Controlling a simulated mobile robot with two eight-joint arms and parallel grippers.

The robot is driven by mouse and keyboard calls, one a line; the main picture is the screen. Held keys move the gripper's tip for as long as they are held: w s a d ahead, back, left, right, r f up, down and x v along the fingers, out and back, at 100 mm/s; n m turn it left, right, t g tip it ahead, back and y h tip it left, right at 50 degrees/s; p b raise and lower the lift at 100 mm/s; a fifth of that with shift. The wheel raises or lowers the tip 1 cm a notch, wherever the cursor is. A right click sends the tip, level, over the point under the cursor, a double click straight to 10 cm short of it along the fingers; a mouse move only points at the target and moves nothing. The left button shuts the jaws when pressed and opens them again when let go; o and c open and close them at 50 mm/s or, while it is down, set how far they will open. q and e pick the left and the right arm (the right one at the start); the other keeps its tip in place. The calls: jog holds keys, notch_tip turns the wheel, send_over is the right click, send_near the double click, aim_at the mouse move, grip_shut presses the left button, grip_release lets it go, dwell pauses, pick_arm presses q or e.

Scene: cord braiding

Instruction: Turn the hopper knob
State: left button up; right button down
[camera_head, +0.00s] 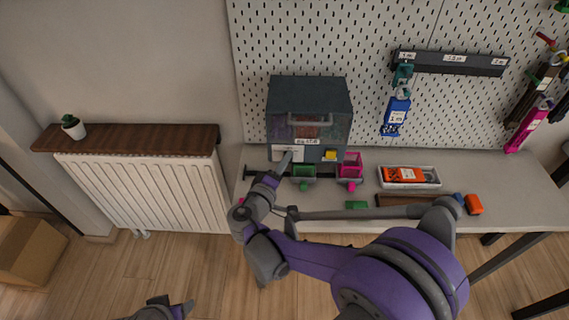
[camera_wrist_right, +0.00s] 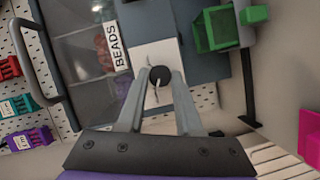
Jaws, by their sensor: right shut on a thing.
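The hopper (camera_head: 309,92) is a dark grey box with clear windows and a beads label (camera_wrist_right: 115,45), at the back of the bench against the pegboard. Its knob (camera_wrist_right: 159,75) is a round black dial on a white plate (camera_wrist_right: 152,55); a thin pale line runs down from it. My right gripper (camera_wrist_right: 159,86) is shut on the knob, one finger on each side. In the head view my right gripper (camera_head: 286,159) is at the hopper's lower left front and hides the knob. My left gripper (camera_head: 160,308) is partly in view at the bottom edge; its jaws are unclear.
A green bin (camera_head: 303,171) and a pink bin (camera_head: 350,168) are at the hopper's front, right of my right gripper. A yellow piece (camera_head: 330,155) is above them. A white tray (camera_head: 424,183) with an orange tool stands to the right. A radiator (camera_head: 140,190) is left of the bench.

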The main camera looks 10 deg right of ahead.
dwell(0.4)
jog(key=c, duration=0.6)
grip_release()
jog(key=shift+s+a, duration=0.1)
jog(key=v, duration=1)
jog(key=shift+s+a, duration=0.15)
jog(key=shift+s, duration=0.15)
